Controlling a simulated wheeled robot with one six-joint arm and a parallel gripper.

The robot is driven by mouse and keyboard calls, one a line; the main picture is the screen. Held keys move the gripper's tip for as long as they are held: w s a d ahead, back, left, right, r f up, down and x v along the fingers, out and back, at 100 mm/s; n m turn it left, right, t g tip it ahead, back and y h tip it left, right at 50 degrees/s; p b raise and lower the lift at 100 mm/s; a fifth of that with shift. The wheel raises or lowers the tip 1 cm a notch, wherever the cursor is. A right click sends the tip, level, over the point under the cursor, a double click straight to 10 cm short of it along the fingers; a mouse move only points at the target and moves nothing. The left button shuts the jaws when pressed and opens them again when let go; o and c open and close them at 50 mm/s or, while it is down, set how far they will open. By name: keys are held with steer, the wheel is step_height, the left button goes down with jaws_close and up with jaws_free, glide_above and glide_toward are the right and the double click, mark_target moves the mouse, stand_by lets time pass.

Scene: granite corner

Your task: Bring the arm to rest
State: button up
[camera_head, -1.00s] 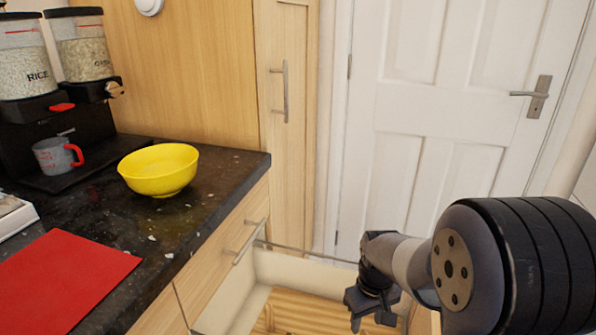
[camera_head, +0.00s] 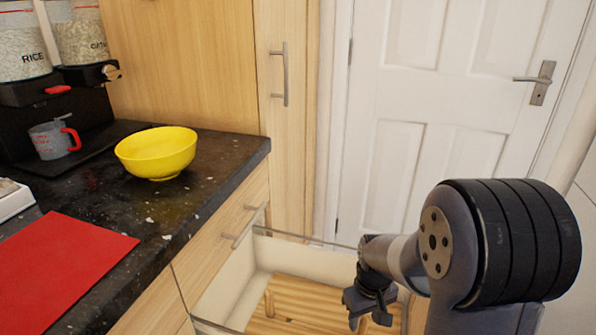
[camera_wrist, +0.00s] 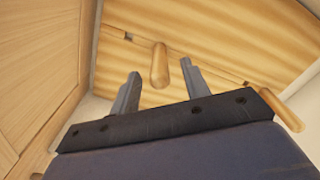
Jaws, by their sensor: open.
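My gripper (camera_head: 362,308) hangs at the end of my arm, over the open drawer (camera_head: 236,284) on the right of the counter. In the wrist view its two fingers (camera_wrist: 158,88) are spread apart with nothing held between them. Past the fingers lies a wooden board or rack (camera_wrist: 210,50) with rounded pegs, inside the drawer. The same wooden piece (camera_head: 290,300) shows partly in the head view, with my arm covering its right side. I cannot tell the gap between the fingertips and the nearest peg (camera_wrist: 160,65).
A yellow bowl (camera_head: 156,153), a red mat (camera_head: 60,262) and a grey cup (camera_head: 52,140) are on the dark counter (camera_head: 190,205). Grain dispensers (camera_head: 28,45) stand behind. A tall cupboard (camera_head: 284,150) and a white door (camera_head: 430,110) close off the back.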

step_height(320, 180, up, 5)
steer(key=shift+f+p, duration=0.1)
steer(key=shift+p, duration=1.1)
steer(key=shift+f, duration=0.1)
